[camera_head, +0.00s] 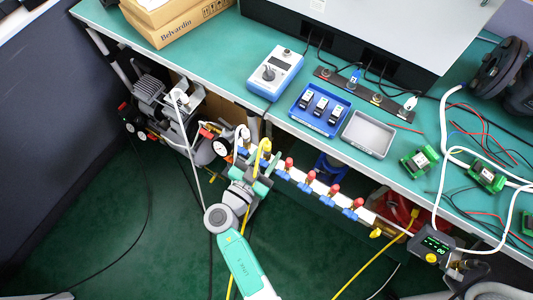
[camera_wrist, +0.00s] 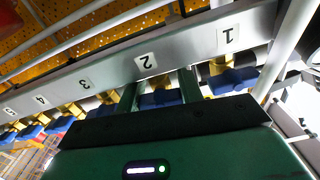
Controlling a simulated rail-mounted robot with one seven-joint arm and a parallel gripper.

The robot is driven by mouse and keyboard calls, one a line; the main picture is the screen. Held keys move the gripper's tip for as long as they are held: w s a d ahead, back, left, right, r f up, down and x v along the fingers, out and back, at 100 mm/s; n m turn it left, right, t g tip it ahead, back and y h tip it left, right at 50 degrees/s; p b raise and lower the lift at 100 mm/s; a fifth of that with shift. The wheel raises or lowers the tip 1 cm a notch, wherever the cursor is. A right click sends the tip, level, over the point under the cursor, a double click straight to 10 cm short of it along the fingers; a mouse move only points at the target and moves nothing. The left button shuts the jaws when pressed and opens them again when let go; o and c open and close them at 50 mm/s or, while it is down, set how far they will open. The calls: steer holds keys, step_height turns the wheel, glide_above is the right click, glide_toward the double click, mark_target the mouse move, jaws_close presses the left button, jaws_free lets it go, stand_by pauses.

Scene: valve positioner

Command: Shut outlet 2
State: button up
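The outlet manifold is a pale bar with numbered labels. In the wrist view the label 2 (camera_wrist: 146,62) is just above my gripper (camera_wrist: 159,88). The blue handle of outlet 2 (camera_wrist: 160,99) lies between my two green fingers, one on each side. The fingers are spread apart, and whether they touch the handle I cannot tell. The lower part of the handle is hidden behind my gripper's body. In the head view my gripper (camera_head: 259,171) is at the left part of the manifold (camera_head: 319,187) and hides the valve there.
The blue handle of outlet 1 (camera_wrist: 233,80) is close on the right, and the outlet 3 label (camera_wrist: 85,84) is to the left. The bench edge (camera_head: 300,132) is behind the manifold.

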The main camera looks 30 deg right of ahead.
steer(key=shift+c, duration=0.3)
steer(key=shift+n+b, duration=0.35)
steer(key=shift+n, duration=0.45)
steer(key=o, duration=0.7)
steer(key=shift+a, duration=0.1)
steer(key=p+v, duration=0.1)
steer(key=v, duration=0.6)
steer(key=shift+s+a+p, duration=0.25)
steer(key=shift+p, duration=0.05)
